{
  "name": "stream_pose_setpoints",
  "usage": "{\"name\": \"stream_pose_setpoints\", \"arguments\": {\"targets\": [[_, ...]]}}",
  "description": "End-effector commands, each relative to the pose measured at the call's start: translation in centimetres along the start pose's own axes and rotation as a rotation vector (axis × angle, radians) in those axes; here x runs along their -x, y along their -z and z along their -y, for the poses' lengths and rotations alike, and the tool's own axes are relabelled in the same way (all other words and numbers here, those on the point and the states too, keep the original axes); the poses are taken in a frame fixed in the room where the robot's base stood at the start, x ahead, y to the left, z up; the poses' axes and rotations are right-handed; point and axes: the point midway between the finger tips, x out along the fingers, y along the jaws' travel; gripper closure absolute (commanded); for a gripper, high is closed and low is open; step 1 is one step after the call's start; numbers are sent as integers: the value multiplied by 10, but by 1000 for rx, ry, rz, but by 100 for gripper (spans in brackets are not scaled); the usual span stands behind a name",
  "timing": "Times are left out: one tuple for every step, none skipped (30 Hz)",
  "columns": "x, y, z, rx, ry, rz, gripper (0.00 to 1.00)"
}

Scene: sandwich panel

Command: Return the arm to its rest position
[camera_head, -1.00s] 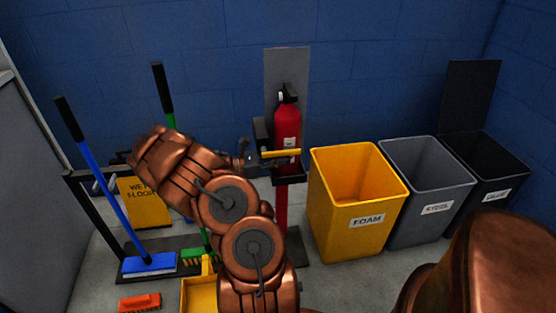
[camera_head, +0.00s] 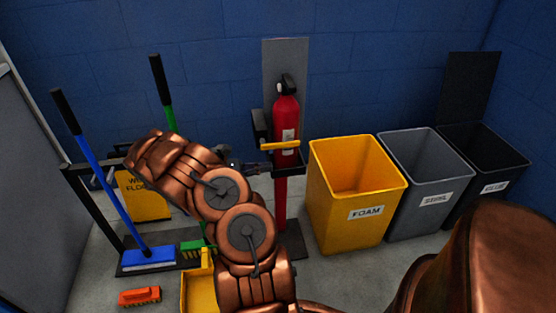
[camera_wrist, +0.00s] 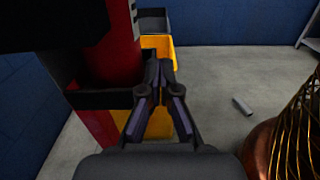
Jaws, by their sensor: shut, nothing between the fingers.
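My copper-coloured arm reaches up from the bottom of the head view and bends toward the fire extinguisher. My gripper (camera_head: 262,166) is at its end, just left of the extinguisher stand, partly hidden by my wrist. In the wrist view its two dark fingers (camera_wrist: 160,75) are together with nothing between them. The red fire extinguisher (camera_head: 286,122) stands upright in its holder, with a yellow bar across the front. In the wrist view a red body (camera_wrist: 107,45) and a black bracket (camera_wrist: 100,99) are close on the left of the fingers. I cannot tell whether they touch.
A yellow FOAM bin (camera_head: 350,220), a grey bin (camera_head: 420,205) and a black bin (camera_head: 490,190) stand to the right. A blue-handled broom (camera_head: 100,180), a yellow sign (camera_head: 150,205) and an orange brush (camera_head: 139,296) are left. A small grey cylinder (camera_wrist: 242,105) lies on open floor.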

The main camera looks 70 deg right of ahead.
Motion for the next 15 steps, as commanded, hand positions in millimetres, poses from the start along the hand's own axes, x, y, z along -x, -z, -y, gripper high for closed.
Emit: {"name": "stream_pose_setpoints", "arguments": {"targets": [[10, 2, 0, 3, -4, -2, 100], [14, 4, 0, 4, -4, -3, 100], [20, 6, 0, 4, -3, -3, 100], [24, 7, 0, 4, -3, -3, 100], [28, 7, 0, 3, -2, -3, 100], [32, 8, 0, 2, -2, -2, 100], [35, 8, 0, 1, -2, -2, 100], [37, 9, 0, 1, -1, -2, 100], [40, 10, 0, 0, -1, -2, 100], [41, 10, 0, 0, -1, -2, 100], [42, 10, 0, 1, 0, -2, 100], [44, 11, 0, 1, 0, -2, 100], [44, 11, 0, 1, 0, -2, 100], [45, 12, 0, 1, 0, -2, 100], [45, 12, 0, 1, 0, -2, 100]]}}
